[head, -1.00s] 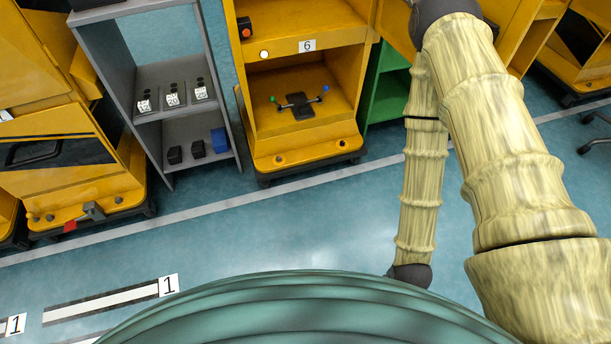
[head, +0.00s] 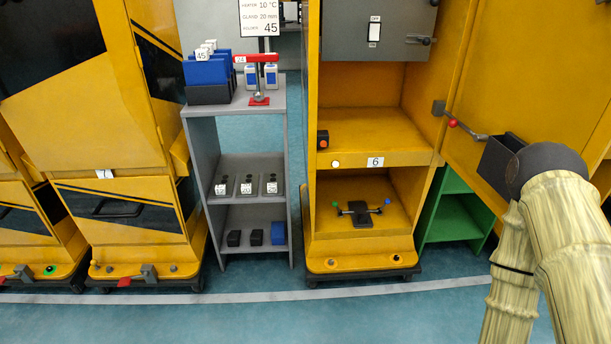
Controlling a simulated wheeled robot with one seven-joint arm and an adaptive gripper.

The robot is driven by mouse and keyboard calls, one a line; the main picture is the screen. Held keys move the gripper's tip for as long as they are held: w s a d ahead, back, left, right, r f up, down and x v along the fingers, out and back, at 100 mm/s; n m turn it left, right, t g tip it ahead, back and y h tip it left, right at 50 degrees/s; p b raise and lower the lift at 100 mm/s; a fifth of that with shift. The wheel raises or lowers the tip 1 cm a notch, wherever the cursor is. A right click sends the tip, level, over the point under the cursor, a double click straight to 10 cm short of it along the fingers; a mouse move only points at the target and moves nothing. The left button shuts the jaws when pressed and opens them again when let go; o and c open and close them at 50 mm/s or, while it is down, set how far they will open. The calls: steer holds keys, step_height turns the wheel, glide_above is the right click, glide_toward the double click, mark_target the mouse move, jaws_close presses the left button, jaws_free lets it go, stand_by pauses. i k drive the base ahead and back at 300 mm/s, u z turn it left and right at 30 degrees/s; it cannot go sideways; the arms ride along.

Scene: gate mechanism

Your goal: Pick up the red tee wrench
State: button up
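The red tee wrench (head: 255,58) stands upright on the top of the grey shelf unit (head: 198,112), left of the open yellow cabinet. Its red crossbar is level, a small number tag hangs at its left end, and a grey shaft runs down to a red foot. My arm (head: 575,235) is at the far right, well away from the wrench. My gripper does not show in the head view.
Blue bins (head: 207,72) stand left of the wrench and white-and-blue bottles (head: 271,76) behind it. A sign (head: 262,17) reading 45 rises above. The yellow cabinet (head: 335,215) has its door open to the right, near my arm. The floor (head: 180,318) in front is clear.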

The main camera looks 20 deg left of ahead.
mark_target(258, 97)
steer(key=u, duration=0.5)
steer(key=k, duration=0.6)
steer(key=u, duration=1.3)
steer(key=i, duration=1.5)
steer(key=z, duration=0.3)
